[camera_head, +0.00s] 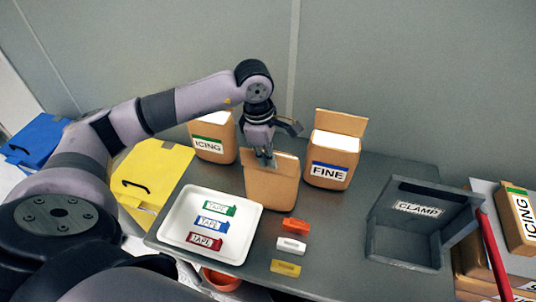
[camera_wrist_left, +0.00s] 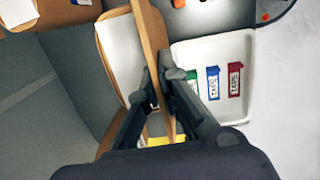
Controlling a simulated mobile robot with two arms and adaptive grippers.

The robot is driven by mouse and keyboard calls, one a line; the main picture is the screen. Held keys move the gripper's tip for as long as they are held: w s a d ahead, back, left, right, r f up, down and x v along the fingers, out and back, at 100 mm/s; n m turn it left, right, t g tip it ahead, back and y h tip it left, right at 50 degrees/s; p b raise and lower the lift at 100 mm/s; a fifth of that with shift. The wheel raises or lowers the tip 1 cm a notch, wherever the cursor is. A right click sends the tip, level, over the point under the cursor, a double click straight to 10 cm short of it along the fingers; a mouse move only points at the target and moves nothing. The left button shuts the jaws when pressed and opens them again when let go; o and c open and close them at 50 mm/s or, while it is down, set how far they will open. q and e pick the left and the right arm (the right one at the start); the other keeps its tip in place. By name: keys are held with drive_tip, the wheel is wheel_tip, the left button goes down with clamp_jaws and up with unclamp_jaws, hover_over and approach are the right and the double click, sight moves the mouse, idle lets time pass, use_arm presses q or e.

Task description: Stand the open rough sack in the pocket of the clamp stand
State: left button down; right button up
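The middle brown sack (camera_head: 272,188) stands open on the grey table with no label on the side facing me; I take it to be the rough sack. My left gripper (camera_head: 266,157) reaches down from above to its rim. In the left wrist view, the gripper's fingers (camera_wrist_left: 160,85) lie close on both sides of the sack's raised brown panel (camera_wrist_left: 150,30), shut on it. White shows inside the sack's mouth (camera_wrist_left: 120,55). The grey clamp stand (camera_head: 398,245), labelled CLAMP, is at the table's right, its pocket empty. My right gripper is out of view.
The ICING sack (camera_head: 212,146) and FINE sack (camera_head: 328,171) stand behind, on either side. A white tray (camera_head: 180,240) holds green, blue and red tape packs. Orange (camera_head: 295,225), white (camera_head: 291,245) and yellow (camera_head: 286,267) pieces lie between tray and stand.

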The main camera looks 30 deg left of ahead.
use_arm(q)
drive_tip(key=c, duration=2.2)
unclamp_jaws()
drive_tip(key=o, duration=0.4)
drive_tip(key=shift+r, duration=0.1)
